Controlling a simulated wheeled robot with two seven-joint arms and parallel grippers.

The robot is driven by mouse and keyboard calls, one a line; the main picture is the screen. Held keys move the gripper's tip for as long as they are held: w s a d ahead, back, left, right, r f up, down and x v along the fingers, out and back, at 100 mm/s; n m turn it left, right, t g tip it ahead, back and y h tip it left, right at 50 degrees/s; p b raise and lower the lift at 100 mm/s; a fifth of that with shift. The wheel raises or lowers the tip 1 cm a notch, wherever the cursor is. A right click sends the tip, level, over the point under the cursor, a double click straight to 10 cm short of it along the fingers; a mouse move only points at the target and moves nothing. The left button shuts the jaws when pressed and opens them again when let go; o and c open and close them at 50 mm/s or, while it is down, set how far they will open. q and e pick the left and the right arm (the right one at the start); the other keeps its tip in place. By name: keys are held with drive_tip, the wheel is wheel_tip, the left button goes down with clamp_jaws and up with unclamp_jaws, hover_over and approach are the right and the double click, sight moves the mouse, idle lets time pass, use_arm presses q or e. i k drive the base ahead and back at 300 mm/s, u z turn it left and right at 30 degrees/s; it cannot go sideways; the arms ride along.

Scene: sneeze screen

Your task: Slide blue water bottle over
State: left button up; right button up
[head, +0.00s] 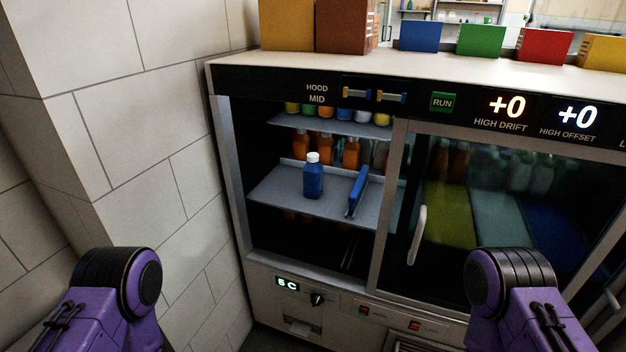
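The blue water bottle (313,181) has a white cap and stands upright on the middle shelf (275,190) of the cabinet, in the open left bay. A blue upright divider (357,191) stands on the same shelf to its right, with a gap of bare shelf between them. Neither of my grippers is in view. Only purple and black parts of my two arms show, at the bottom left and bottom right, both well short of the bottle.
Orange bottles (351,153) stand behind the blue one. Jars (326,111) line the upper shelf. A glass door with a pale handle (418,235) covers the right bay. A tiled wall (150,130) borders the cabinet's left. Colored boxes (420,36) sit on top.

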sight(313, 170)
drive_tip(key=k, duration=0.6)
drive_tip(key=u, duration=0.4)
drive_tip(key=i, duration=1)
drive_tip(key=z, duration=0.45)
drive_tip(key=i, duration=0.65)
drive_tip(key=z, duration=0.6)
